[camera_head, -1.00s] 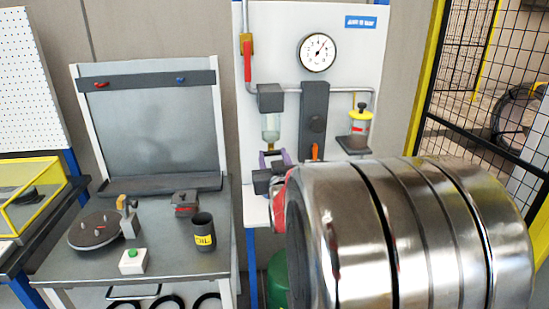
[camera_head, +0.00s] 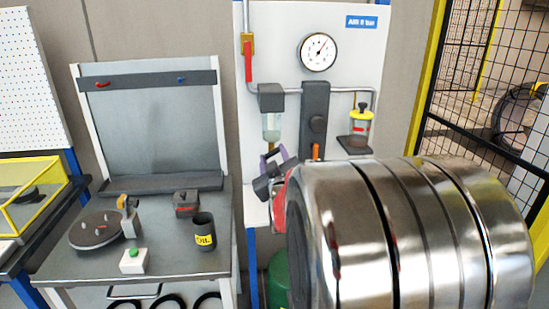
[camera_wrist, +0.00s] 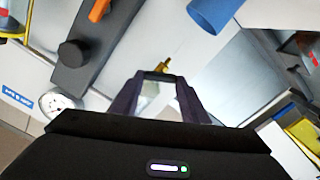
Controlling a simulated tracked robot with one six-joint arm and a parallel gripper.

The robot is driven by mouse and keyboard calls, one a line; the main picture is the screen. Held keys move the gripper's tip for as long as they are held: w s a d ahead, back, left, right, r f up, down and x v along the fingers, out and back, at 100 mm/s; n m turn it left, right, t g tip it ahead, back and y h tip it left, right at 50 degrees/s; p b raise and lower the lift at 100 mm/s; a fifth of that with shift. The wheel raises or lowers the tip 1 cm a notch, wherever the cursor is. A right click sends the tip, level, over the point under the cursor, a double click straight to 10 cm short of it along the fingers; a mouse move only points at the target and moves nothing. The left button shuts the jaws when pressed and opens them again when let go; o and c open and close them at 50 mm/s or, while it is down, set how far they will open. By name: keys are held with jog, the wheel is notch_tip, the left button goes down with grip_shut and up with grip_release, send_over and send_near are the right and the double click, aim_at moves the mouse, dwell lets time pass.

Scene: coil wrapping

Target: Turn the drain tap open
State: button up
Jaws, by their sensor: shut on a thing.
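The drain tap (camera_wrist: 163,67) shows in the wrist view as a small brass piece between the tips of my dark purple fingers. My gripper (camera_wrist: 163,76) is shut on it. In the head view my gripper (camera_head: 273,154) is tilted, just below the clear bowl (camera_head: 271,127) of the filter on the white air panel (camera_head: 280,25). The lower part of my gripper is partly behind the shiny metal coil.
The large metal coil (camera_head: 430,235) fills the lower right, close to my gripper. A dark block (camera_head: 314,125) with an orange lever (camera_head: 315,151) stands right of the bowl. A red-handled valve (camera_head: 248,60) and a gauge (camera_head: 318,52) are above. The bench (camera_head: 170,250) is at left.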

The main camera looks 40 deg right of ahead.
jog(key=o, duration=1.1)
jog(key=shift+c, duration=0.2)
